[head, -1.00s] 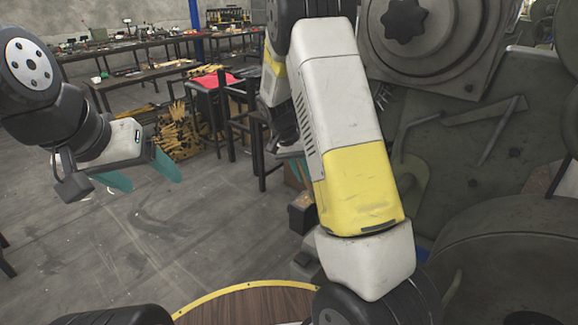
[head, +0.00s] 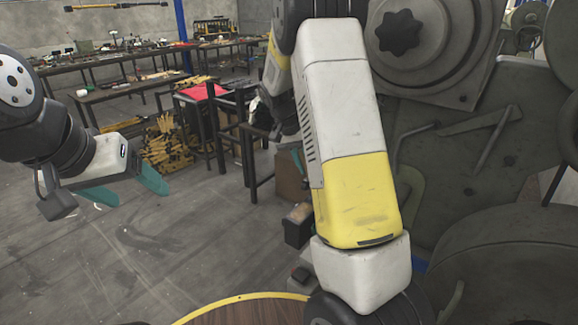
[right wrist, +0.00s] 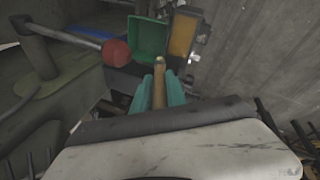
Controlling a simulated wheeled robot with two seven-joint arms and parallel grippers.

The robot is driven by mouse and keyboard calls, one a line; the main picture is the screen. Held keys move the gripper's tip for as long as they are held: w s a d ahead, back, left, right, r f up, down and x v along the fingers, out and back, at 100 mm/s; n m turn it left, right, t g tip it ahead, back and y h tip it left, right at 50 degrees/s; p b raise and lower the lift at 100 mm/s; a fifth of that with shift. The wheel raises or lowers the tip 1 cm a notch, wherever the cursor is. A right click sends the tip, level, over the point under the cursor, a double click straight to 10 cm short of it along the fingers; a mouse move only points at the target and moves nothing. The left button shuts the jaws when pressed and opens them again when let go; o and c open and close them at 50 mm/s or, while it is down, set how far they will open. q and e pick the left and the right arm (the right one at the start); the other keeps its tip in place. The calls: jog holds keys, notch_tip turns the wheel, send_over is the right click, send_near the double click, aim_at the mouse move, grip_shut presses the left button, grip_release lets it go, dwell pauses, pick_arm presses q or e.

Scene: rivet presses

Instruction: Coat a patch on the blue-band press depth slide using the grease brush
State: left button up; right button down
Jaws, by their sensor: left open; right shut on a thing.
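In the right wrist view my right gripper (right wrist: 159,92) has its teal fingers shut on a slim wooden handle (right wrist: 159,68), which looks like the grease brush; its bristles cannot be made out. In the head view my right arm's yellow and white link hides most of that gripper. My left gripper (head: 127,187) is open and empty, out over bare floor at the left. A large grey-green press (head: 465,150) fills the right of the head view. I cannot make out a blue band or the depth slide on it.
In the right wrist view a red ball knob (right wrist: 117,52) on a lever, a green bin (right wrist: 149,38) and an amber block (right wrist: 183,35) lie near the handle's tip. A red cloth (head: 203,91) lies on a dark stand. The floor (head: 150,260) at left is clear.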

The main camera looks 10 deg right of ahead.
jog(key=shift+r, duration=1.2)
